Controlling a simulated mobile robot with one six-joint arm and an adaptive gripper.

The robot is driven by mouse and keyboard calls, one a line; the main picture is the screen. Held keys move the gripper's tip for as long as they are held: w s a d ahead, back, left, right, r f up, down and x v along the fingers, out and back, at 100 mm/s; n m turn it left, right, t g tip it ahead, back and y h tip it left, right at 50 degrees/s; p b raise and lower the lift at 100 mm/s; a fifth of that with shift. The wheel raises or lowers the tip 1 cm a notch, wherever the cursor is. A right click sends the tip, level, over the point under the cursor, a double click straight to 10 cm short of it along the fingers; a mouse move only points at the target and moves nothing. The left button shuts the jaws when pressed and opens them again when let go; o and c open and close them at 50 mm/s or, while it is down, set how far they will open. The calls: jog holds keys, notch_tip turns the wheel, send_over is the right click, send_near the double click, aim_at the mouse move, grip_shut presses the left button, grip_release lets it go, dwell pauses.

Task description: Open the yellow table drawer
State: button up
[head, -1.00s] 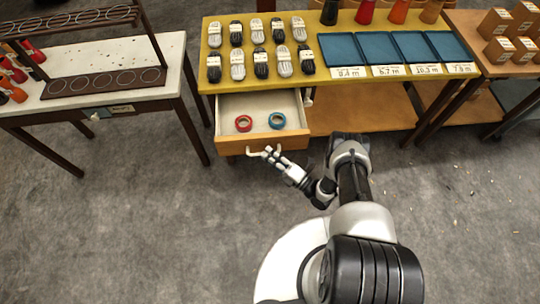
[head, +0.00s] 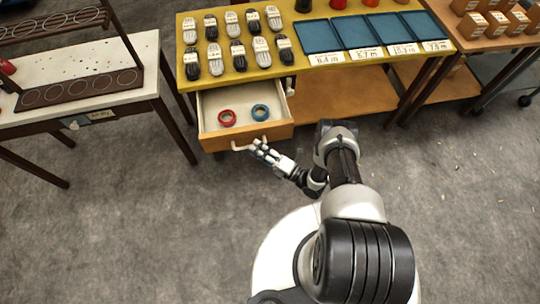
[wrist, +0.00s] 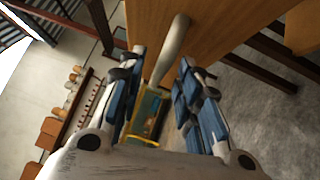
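The yellow table (head: 335,68) stands ahead, and its drawer (head: 247,138) is pulled out, with its inside showing. A pale bar handle (head: 241,148) is on the wooden drawer front. My gripper (head: 259,149) is at the right end of this handle, just in front of the drawer. In the wrist view my gripper (wrist: 160,95) has its blue-padded fingers spread apart. The pale handle (wrist: 173,48) extends into the space between them, and I cannot tell whether they touch it.
A red tape roll (head: 227,118) and a blue tape roll (head: 260,112) lie in the drawer. Rope bundles and blue trays (head: 318,37) are on the tabletop. A white table (head: 95,75) stands left. The grey floor (head: 130,240) is clear at front left.

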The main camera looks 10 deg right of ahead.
jog(key=v, duration=1)
jog(key=shift+s+d, duration=0.25)
jog(key=shift+s, duration=0.1)
